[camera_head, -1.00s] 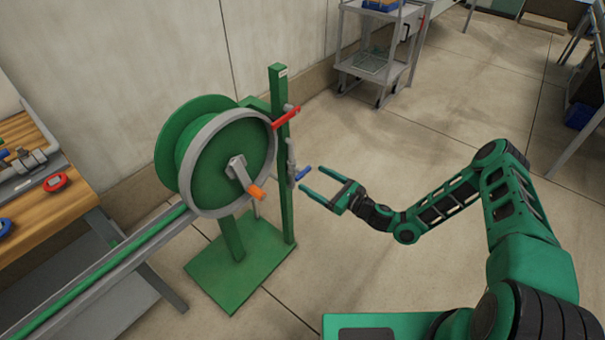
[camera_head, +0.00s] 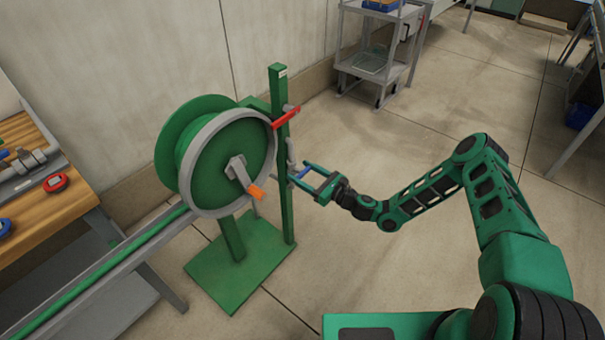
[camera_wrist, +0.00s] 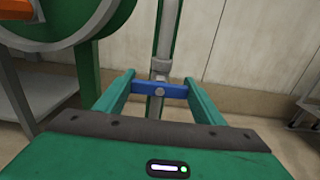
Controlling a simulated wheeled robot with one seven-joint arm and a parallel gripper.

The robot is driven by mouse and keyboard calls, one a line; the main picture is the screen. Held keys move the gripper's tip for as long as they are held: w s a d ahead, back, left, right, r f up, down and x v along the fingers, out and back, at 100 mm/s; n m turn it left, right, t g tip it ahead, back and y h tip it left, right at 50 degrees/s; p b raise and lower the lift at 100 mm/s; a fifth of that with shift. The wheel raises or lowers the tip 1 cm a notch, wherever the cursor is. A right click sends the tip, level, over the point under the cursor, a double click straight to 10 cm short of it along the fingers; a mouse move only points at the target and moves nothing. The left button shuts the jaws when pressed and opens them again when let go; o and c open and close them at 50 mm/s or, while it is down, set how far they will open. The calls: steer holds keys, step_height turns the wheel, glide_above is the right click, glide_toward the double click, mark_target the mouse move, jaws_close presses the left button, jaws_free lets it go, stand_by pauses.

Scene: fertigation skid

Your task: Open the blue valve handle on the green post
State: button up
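The green post (camera_head: 286,200) stands upright beside the hose reel, with a grey pipe and valves on its right side. The blue valve handle (camera_head: 304,173) is on the lower valve and sticks out to the right in the head view. In the wrist view the blue handle (camera_wrist: 160,90) lies level across the grey pipe (camera_wrist: 166,40). My gripper (camera_head: 301,174) is open, with one finger on each side of the handle. In the wrist view its fingertips (camera_wrist: 160,80) reach about the handle's two ends; I cannot tell whether they touch it.
A red valve handle (camera_head: 286,118) sits higher on the same post. The green reel (camera_head: 210,165) with an orange crank grip (camera_head: 256,193) is just left. A wooden bench (camera_head: 40,190) is at far left and a grey cart (camera_head: 380,65) at the back.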

steer(key=shift+w+d, duration=0.15)
steer(key=n, duration=0.4)
steer(key=shift+n, duration=0.4)
steer(key=n, duration=0.4)
steer(key=shift+f+n, duration=0.1)
steer(key=shift+n, duration=0.2)
steer(key=n, duration=0.4)
steer(key=shift+f, duration=0.1)
steer(key=shift+f+n, duration=0.1)
steer(key=shift+n, duration=2.1)
steer(key=shift+s, duration=0.2)
steer(key=o, duration=1)
steer(key=shift+f, duration=0.1)
steer(key=shift+c, duration=0.2)
steer(key=shift+o, duration=0.5)
